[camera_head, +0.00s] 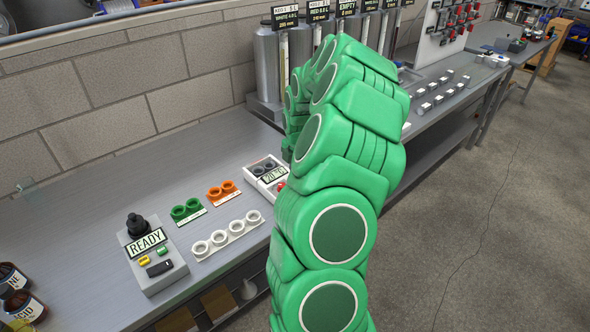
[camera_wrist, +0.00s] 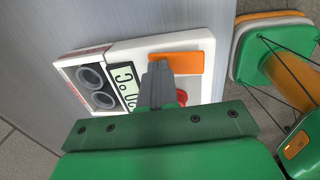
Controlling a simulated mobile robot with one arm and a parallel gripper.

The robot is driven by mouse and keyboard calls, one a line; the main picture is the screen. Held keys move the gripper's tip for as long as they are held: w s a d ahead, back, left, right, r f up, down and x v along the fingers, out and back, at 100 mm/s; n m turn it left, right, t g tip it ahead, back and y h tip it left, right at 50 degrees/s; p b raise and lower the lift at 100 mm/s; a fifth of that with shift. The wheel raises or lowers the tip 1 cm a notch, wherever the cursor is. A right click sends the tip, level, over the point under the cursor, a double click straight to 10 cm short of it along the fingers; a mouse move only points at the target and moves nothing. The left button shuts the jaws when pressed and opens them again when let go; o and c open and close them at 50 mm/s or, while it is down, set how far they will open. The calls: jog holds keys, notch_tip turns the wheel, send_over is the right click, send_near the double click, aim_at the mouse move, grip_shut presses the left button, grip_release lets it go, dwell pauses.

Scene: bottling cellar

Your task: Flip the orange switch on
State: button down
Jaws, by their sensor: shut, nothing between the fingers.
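The orange switch (camera_wrist: 188,63) is a flat orange rectangle on a white panel (camera_wrist: 203,40), seen in the wrist view. I cannot tell which way it is flipped. My gripper (camera_wrist: 158,68) is shut and empty, with its fingertips over the left end of the switch in the picture. I cannot tell whether they touch it. The panel also carries a display (camera_wrist: 124,86), two grey round sockets or knobs (camera_wrist: 91,77) and a red part (camera_wrist: 182,97) half hidden by my fingers. In the head view the panel (camera_head: 253,166) shows partly; my arm hides the switch and gripper.
On the grey bench stand a READY box (camera_head: 150,255) with a black knob, a white ring holder (camera_head: 226,238), green rings (camera_head: 186,210) and orange rings (camera_head: 222,190). Metal cylinders (camera_head: 268,65) stand by the wall. Brown bottles (camera_head: 22,305) stand at lower left.

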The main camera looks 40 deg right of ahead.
jog(key=shift+s, duration=0.1)
jog(key=shift+s+r, duration=0.25)
jog(key=shift+s, duration=0.35)
jog(key=shift+r, duration=0.1)
notch_tip(320, 180, up, 14)
jog(key=w, duration=0.2)
dwell(0.4)
jog(key=shift+w, duration=0.1)
dwell(0.4)
